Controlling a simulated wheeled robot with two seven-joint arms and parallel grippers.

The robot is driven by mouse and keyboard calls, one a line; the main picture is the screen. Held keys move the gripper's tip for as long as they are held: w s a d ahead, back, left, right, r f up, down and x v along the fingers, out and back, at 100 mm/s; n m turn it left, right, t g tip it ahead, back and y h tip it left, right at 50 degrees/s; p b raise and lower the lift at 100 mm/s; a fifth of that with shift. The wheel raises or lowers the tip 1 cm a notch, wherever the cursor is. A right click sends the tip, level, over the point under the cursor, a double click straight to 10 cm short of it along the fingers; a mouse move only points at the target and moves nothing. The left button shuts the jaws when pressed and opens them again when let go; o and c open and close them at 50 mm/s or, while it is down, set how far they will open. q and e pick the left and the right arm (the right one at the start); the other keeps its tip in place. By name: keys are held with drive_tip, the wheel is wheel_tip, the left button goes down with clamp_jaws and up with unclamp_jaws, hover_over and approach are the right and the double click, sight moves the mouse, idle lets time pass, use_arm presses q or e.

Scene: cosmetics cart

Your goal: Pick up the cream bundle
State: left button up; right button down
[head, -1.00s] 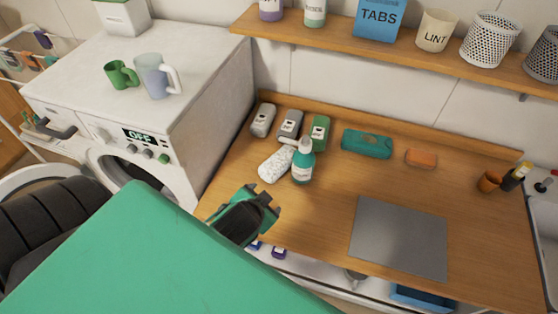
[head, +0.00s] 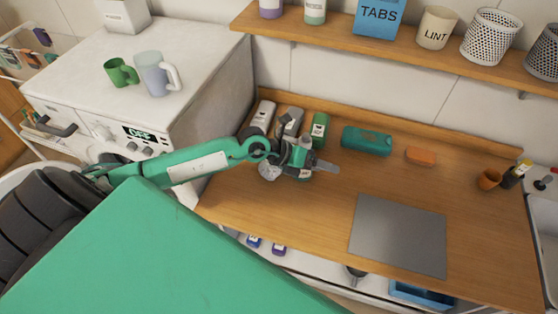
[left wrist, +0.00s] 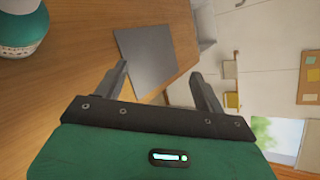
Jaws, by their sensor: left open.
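The cream bundle (head: 268,172), pale and speckled, lies on the wooden counter (head: 290,222) near the back left, partly hidden behind my left gripper (head: 322,166). My left gripper is above the counter, beside and over the bundle, with its fingers pointing right, away from it. In the left wrist view the two fingers of my left gripper (left wrist: 162,82) are apart, with nothing between them. The bundle is not seen in that view. My right gripper is not in view.
A teal and white bottle (left wrist: 18,28) stands close by, mostly hidden in the head view. Grey and green containers (head: 319,128) stand behind. A teal pack (head: 366,140), an orange block (head: 421,156) and a grey mat (head: 398,236) lie to the right. The front counter is clear.

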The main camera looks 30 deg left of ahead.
use_arm(q)
drive_tip(key=w+a+f+m+g+y, duration=0.1)
drive_tip(key=a+f+y, duration=0.3)
drive_tip(key=a, duration=0.5)
drive_tip(key=w+a+f+g+y, duration=0.15)
drive_tip(key=a+y, duration=0.35)
drive_tip(key=a, duration=0.5)
drive_tip(key=shift+y, duration=0.3)
drive_tip(key=b+x, duration=0.2)
drive_tip(key=x, duration=0.2)
drive_tip(key=b+x, duration=0.2)
drive_tip(key=x, duration=0.1)
drive_tip(key=shift+w+a+f, duration=0.15)
drive_tip(key=shift+w+f, duration=0.15)
drive_tip(key=shift+f, duration=0.05)
drive_tip(key=shift+w+f+b, duration=0.15)
drive_tip(key=shift+f+b, duration=0.15)
drive_tip(key=shift+f, duration=0.05)
drive_tip(key=b+x, duration=0.2)
drive_tip(key=x, duration=0.3)
drive_tip(key=shift+w, duration=0.2)
drive_tip(key=shift+r, duration=0.1)
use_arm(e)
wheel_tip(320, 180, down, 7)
use_arm(q)
drive_tip(key=shift+s, duration=0.1)
drive_tip(key=shift+c, duration=0.2)
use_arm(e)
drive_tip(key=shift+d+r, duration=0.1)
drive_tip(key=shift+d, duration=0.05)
